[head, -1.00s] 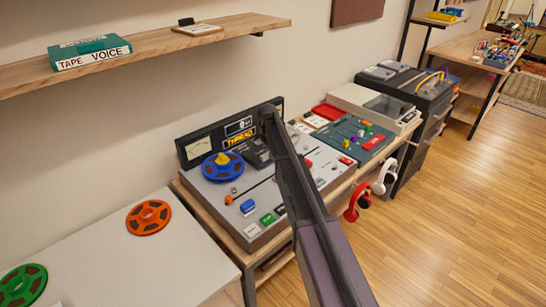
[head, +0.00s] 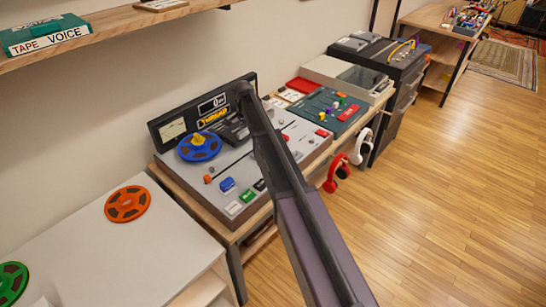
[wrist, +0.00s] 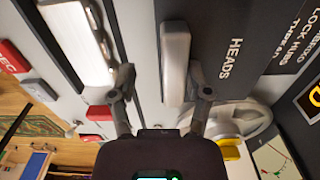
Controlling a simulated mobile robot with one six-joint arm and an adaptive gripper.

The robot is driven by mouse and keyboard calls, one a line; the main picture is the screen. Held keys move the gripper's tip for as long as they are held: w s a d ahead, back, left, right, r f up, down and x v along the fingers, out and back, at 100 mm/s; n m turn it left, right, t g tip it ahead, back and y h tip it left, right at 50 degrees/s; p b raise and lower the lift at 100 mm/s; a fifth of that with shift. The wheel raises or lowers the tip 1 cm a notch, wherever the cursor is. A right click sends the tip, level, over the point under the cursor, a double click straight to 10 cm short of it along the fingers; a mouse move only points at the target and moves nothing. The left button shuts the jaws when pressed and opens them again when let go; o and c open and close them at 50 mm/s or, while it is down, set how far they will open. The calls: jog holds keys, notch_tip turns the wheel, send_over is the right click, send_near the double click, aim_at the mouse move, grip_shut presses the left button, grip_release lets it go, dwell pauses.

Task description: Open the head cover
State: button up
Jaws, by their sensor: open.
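The head cover (wrist: 225,75) is a dark panel marked "HEADS" in the wrist view, with a raised light grey bar (wrist: 176,55) along its edge. My gripper (wrist: 163,82) is open, with a fingertip to each side of the bar's lower part in the picture. The bar appears nearer the right fingertip; I cannot tell whether they touch. In the head view, the dark cover (head: 236,130) sits on the tape machine (head: 226,170), partly hidden behind my arm. My gripper is hidden there.
A blue reel (head: 199,147) with a yellow knob sits left of the cover. A black meter panel (head: 173,129) stands behind. A silver block (wrist: 77,42) and red buttons lie left in the wrist view. Headphones (head: 363,147) hang from the table front. Open floor lies right.

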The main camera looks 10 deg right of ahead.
jog(key=s+d, duration=0.2)
jog(key=s, duration=0.1)
jog(key=s+d, duration=0.2)
jog(key=s+d+r, duration=0.1)
jog(key=s+d, duration=0.1)
jog(key=s, duration=0.1)
jog(key=shift+s+d+p, duration=0.15)
jog(key=shift+s+p, duration=0.2)
jog(key=shift+p, duration=0.05)
notch_tip(320, 180, up, 13)
jog(key=p, duration=1.3)
jog(key=s+f+n+b, duration=0.3)
jog(key=s, duration=0.6)
jog(key=s+f+n+b, duration=0.3)
jog(key=s+n, duration=0.1)
jog(key=s, duration=0.6)
jog(key=shift+f+b, duration=0.3)
jog(key=shift+f, duration=0.05)
jog(key=w+r+m+p, duration=0.3)
jog(key=w, duration=0.7)
jog(key=w+r+m+p, duration=0.3)
jog(key=w+m, duration=0.1)
jog(key=w, duration=0.5)
jog(key=shift+w+r+p, duration=0.3)
jog(key=shift+w, duration=0.1)
jog(key=shift+f, duration=0.2)
notch_tip(320, 180, down, 13)
jog(key=b, duration=1.3)
jog(key=shift+f+b, duration=0.2)
jog(key=shift+b, duration=0.2)
